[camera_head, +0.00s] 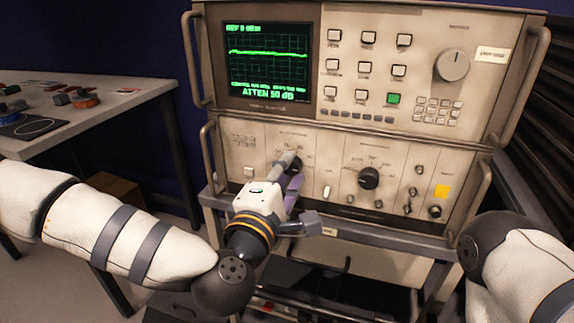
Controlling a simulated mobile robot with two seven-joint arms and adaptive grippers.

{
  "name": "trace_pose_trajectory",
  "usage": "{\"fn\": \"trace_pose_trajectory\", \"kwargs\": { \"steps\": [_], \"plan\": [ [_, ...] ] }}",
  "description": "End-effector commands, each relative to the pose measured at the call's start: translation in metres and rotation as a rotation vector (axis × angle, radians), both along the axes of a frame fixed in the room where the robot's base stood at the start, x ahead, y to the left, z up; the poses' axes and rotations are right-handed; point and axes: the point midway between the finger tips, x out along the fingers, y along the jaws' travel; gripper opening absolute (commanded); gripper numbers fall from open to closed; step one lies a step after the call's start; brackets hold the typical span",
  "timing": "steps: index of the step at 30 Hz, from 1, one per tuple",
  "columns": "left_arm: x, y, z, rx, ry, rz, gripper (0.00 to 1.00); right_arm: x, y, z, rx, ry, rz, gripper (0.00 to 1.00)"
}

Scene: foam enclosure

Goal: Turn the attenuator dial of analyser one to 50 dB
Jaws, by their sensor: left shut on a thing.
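The analyser (225,165) is a beige rack unit with an upper and a lower front panel. Its green screen (268,65) reads "ATTEN 50 dB". A dark dial (296,166) sits on the left part of the lower panel. My left gripper (290,164) reaches up to this dial and is shut on it; the fingers hide much of the dial and its marks. My right arm shows at the lower right, but its gripper is out of view.
A second dark knob (369,178) and several small connectors are right of the dial. A large grey knob (452,64) is on the upper panel. A grey rail (370,234) runs below the lower panel. A table (120,100) with small items stands at left.

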Motion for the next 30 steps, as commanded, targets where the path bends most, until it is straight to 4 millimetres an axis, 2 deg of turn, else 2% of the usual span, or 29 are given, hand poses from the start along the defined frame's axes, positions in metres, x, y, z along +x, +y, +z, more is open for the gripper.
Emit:
{"fn": "trace_pose_trajectory", "kwargs": {
  "steps": [1,9,26,27,29,30],
  "plan": [
    [-0.0001,0.0001,0.0059,0.024,-0.015,0.001,0.00,0.0044,0.0001,0.0047,0.000,-0.015,0.000,0.00],
    [0.0002,0.0003,0.0027,0.116,-0.042,0.002,0.00,0.0118,0.0001,0.0122,0.000,-0.040,-0.001,0.00],
    [0.0005,0.0004,0.0001,0.139,-0.047,0.002,0.00,0.0130,0.0001,0.0135,0.000,-0.044,-0.001,0.00],
    [0.0005,0.0005,0.0001,0.139,-0.047,0.002,0.36,0.0129,0.0001,0.0135,0.000,-0.044,-0.001,0.00],
    [0.0004,0.0004,0.0001,0.139,-0.046,0.002,0.48,0.0130,0.0001,0.0135,0.000,-0.044,-0.001,0.00],
    [0.0004,0.0004,0.0000,0.139,-0.046,0.002,0.48,0.0130,0.0001,0.0135,0.000,-0.044,-0.001,0.00]
  ]
}}
